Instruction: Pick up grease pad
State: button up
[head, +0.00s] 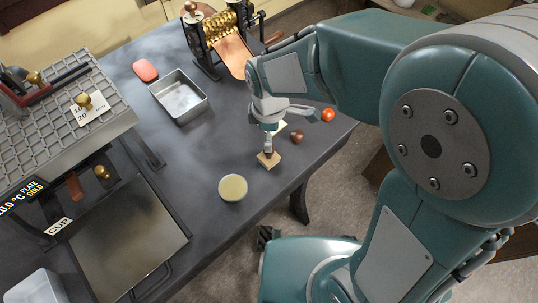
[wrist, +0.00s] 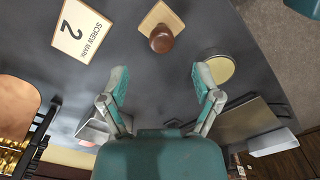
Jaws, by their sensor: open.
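A small square tan pad with a round brown knob, which looks like the grease pad (head: 268,161), lies on the dark table near its front edge. In the wrist view the pad (wrist: 173,12) is at the top centre, knob toward me. My gripper (wrist: 160,80) is open and empty, its two teal-padded fingers spread wide. The pad lies beyond the fingertips, between their lines, and is not held. In the head view my gripper (head: 268,124) hangs close above the pad and partly covers it.
A round yellowish disc (head: 233,188) sits nearby; a "SCREW MARK 2" card (wrist: 79,30) lies on the other side. A brown ball-like piece (head: 296,136) and red ball (head: 328,115) are right. A metal tray (head: 179,96), brass roller (head: 219,37) and hot plate (head: 125,240) stand around.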

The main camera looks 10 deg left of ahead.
aim_at(269, 155)
jog(key=shift+f, duration=3.2)
grip_shut()
